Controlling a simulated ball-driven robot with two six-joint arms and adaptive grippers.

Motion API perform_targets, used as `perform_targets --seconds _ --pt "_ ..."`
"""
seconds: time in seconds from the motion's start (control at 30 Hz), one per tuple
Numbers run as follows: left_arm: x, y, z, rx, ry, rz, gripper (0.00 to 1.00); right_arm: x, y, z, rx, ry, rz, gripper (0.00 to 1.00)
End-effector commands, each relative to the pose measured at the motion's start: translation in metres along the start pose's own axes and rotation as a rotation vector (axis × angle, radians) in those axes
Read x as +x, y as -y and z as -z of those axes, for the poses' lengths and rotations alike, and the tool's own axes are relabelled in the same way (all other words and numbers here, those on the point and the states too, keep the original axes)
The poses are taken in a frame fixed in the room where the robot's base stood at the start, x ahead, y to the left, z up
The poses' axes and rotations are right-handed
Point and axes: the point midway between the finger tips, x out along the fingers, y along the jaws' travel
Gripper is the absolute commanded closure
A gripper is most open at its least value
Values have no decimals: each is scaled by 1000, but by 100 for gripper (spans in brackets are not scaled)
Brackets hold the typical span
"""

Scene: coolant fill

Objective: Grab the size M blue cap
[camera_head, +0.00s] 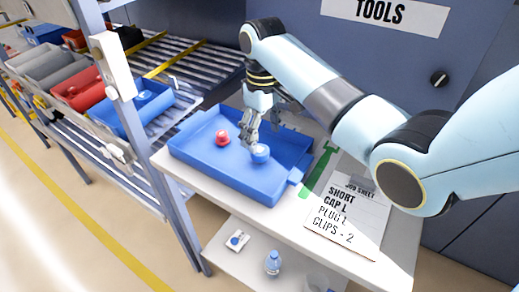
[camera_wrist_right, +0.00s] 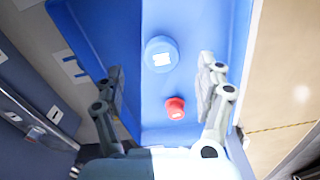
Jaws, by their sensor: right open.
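A blue cap with a white label (camera_head: 260,153) lies in the blue tray (camera_head: 220,175) on the white table. It also shows in the right wrist view (camera_wrist_right: 161,54), ahead of the fingers; its size marking is too blurred to read. A small red cap-like piece (camera_head: 222,137) lies in the same tray, and in the right wrist view (camera_wrist_right: 175,108) it is nearer the fingers. My right gripper (camera_head: 252,140) points down over the tray, close to the blue cap. Its fingers (camera_wrist_right: 163,88) are spread with nothing between them gripped. My left gripper is not in view.
A job sheet (camera_head: 348,217) and a green object (camera_head: 320,168) lie right of the tray. Red (camera_head: 84,92) and blue (camera_head: 130,112) bins stand on the rack at left. A bottle (camera_head: 272,262) stands on the lower shelf. A dark wall bounds the back.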

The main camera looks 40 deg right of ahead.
Motion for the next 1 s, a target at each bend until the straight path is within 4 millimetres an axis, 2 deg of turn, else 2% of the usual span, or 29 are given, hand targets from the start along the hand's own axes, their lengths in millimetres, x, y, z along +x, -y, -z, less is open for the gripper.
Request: perform_targets --seconds 0.1,0.2,0.5,0.77,1.0 --pt "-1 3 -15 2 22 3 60 11 0 0 0 1 0 28" --pt "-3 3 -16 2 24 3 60 19 1 1 0 1 1 28" --pt "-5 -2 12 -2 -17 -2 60 62 3 4 1 2 0 28" --pt "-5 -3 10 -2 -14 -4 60 65 3 4 0 0 -1 28" --pt "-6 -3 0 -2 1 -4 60 64 3 4 0 0 -1 58"
